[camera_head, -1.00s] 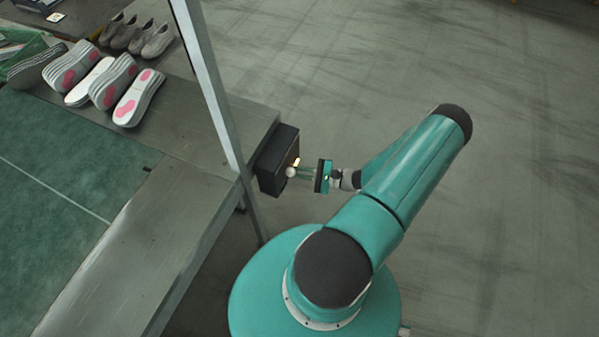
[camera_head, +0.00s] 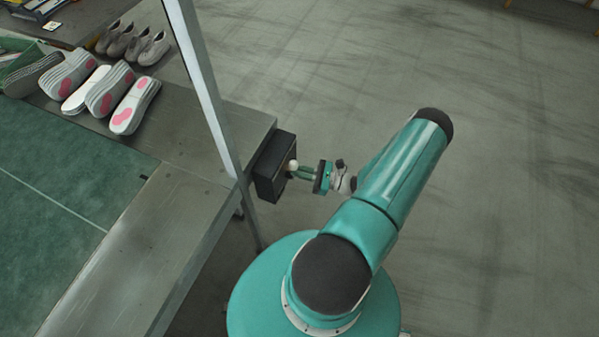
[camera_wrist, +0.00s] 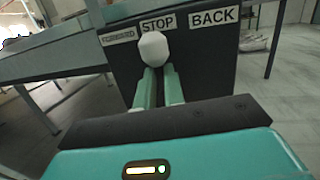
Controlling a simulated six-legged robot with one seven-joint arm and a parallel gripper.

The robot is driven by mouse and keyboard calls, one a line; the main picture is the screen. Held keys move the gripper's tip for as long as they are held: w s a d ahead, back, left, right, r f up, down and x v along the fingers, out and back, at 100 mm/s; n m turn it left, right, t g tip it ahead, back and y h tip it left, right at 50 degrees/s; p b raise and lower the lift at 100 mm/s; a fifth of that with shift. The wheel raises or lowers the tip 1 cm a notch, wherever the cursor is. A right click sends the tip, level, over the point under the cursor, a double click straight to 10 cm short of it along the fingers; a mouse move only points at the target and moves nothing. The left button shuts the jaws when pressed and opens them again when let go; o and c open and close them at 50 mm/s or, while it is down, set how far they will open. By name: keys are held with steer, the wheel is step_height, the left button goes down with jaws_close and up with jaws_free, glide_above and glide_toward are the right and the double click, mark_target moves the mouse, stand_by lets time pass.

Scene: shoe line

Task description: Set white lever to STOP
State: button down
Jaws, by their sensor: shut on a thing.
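The white lever's rounded knob (camera_wrist: 153,48) stands out from a dark control box (camera_wrist: 200,70) in the wrist view. It is just below the STOP label (camera_wrist: 157,24), in line with it. The BACK label (camera_wrist: 214,18) is to its right, and a smaller label (camera_wrist: 119,37), too blurred to read, is to its left. My gripper (camera_wrist: 160,76) is shut on the lever, its two green fingers just under the knob. In the head view the knob (camera_head: 293,165) shows at the box's right face, with my gripper (camera_head: 298,172) at it. The lever's stem is hidden.
A metal conveyor table (camera_head: 195,150) with a green belt (camera_head: 60,200) lies left of the box. Several shoes (camera_head: 135,105) sit on its far part. A slanted metal post (camera_head: 208,85) rises beside the box. The floor to the right is clear.

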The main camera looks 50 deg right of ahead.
steer(key=shift+r, duration=0.15)
steer(key=c, duration=1.5)
jaws_free()
steer(key=shift+d, duration=0.1)
steer(key=v, duration=1.3)
steer(key=shift+s, duration=0.3)
steer(key=shift+d, duration=0.2)
